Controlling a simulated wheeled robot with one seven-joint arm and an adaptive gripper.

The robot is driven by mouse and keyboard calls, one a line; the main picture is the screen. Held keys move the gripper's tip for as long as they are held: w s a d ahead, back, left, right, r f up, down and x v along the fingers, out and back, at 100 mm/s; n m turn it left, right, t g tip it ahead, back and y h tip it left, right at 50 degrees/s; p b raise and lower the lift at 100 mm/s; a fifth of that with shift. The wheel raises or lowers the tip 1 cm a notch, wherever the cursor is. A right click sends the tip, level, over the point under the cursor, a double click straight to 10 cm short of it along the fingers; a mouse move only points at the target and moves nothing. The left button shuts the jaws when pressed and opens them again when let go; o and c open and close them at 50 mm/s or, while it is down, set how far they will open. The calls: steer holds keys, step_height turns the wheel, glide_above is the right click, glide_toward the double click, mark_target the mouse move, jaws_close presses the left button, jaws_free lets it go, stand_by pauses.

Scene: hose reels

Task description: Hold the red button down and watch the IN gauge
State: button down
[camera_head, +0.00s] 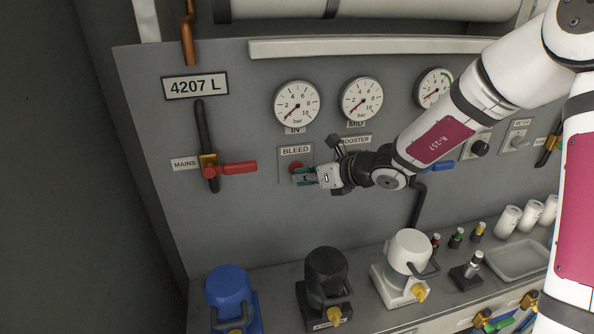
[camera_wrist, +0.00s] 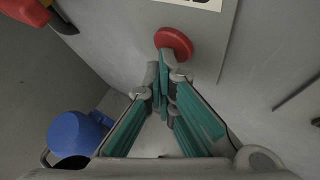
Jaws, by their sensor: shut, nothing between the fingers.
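The red button (camera_head: 295,168) sits on a plate under the BLEED label (camera_head: 296,151) on the grey panel. It also shows as a round red disc in the wrist view (camera_wrist: 174,42). My gripper (camera_head: 304,178) is shut and empty, its teal-padded fingertips (camera_wrist: 163,75) at the lower edge of the button. They look at or very near its face; I cannot tell whether it is pressed in. The IN gauge (camera_head: 297,101) is above BLEED, with its red needle pointing to the lower left, near zero.
A red-handled MAINS lever (camera_head: 232,168) is left of the button. The MID gauge (camera_head: 361,99) is right of IN. Blue (camera_head: 229,287), black (camera_head: 327,279) and white (camera_head: 407,252) reels or pumps stand on the ledge below. The panel around the button is mostly clear.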

steer(key=shift+s, duration=0.1)
steer(key=shift+s+d+p, duration=0.15)
steer(key=shift+s+p, duration=0.3)
steer(key=shift+s, duration=0.4)
steer(key=shift+s+d+p, duration=0.2)
steer(key=shift+s+p, duration=0.2)
steer(key=shift+s, duration=0.4)
steer(key=shift+s+d+p, duration=0.15)
steer(key=shift+s+p, duration=0.2)
steer(key=shift+s, duration=0.5)
steer(key=shift+s+d+p, duration=0.2)
steer(key=shift+s+p, duration=0.2)
steer(key=shift+s, duration=0.4)
